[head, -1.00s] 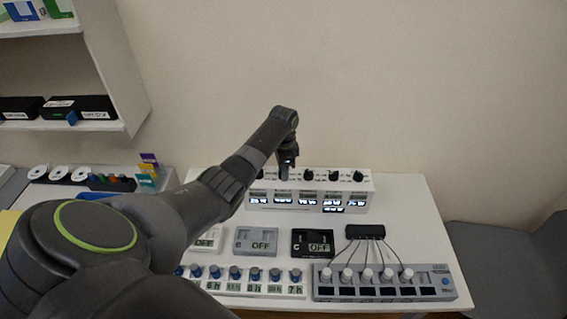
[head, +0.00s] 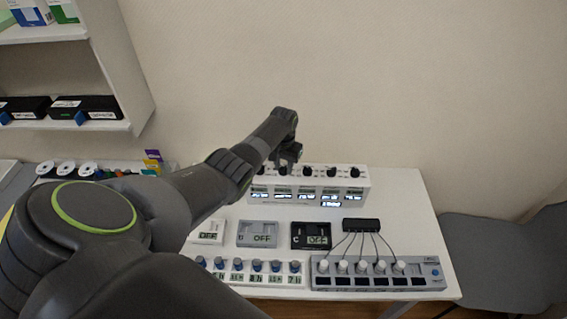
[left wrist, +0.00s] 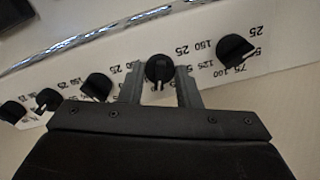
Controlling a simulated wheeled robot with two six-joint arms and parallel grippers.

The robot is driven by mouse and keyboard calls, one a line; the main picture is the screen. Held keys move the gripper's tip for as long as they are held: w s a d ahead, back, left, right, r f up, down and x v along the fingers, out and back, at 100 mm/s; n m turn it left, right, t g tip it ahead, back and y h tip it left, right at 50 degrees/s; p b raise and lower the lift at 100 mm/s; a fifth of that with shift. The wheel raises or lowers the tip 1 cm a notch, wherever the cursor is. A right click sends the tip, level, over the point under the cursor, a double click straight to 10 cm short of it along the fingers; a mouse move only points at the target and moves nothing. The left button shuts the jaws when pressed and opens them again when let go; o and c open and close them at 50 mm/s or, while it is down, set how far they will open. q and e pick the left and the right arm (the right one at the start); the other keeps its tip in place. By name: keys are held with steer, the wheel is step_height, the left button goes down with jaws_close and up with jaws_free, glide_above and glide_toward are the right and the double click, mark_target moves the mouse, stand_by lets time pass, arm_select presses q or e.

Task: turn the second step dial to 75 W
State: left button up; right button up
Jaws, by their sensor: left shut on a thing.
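A white box (head: 345,180) with a row of black dials stands at the back of the table, with lit displays on its front. My left gripper (head: 284,163) is at the second dial from the left and hides it in the head view. In the left wrist view, my left gripper's fingers (left wrist: 160,88) are shut on that second step dial (left wrist: 159,68), one on each side. A pale mark on the dial points down in that view, between the fingers. Some printed numbers around it are hidden by the fingers. The display digits are too small to read surely. My right gripper is not in view.
Other black dials stand close on both sides, including one to the right (left wrist: 235,50) in the left wrist view. In front of the box are several switch boxes, such as a black one (head: 311,236), and a grey cabled panel (head: 380,280). The table's right end is clear.

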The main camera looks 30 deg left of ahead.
mark_target(284, 167)
arm_select(q)
steer(key=n, duration=0.3)
steer(key=shift+r+n, duration=0.1)
steer(key=shift+n, duration=0.3)
steer(key=n, duration=0.4)
steer(key=shift+w+n, duration=0.1)
steer(key=shift+n, duration=0.2)
steer(key=o, duration=1)
steer(key=shift+r, duration=0.1)
steer(key=shift+r, duration=0.55)
step_height(284, 167, up, 16)
steer(key=b, duration=0.3)
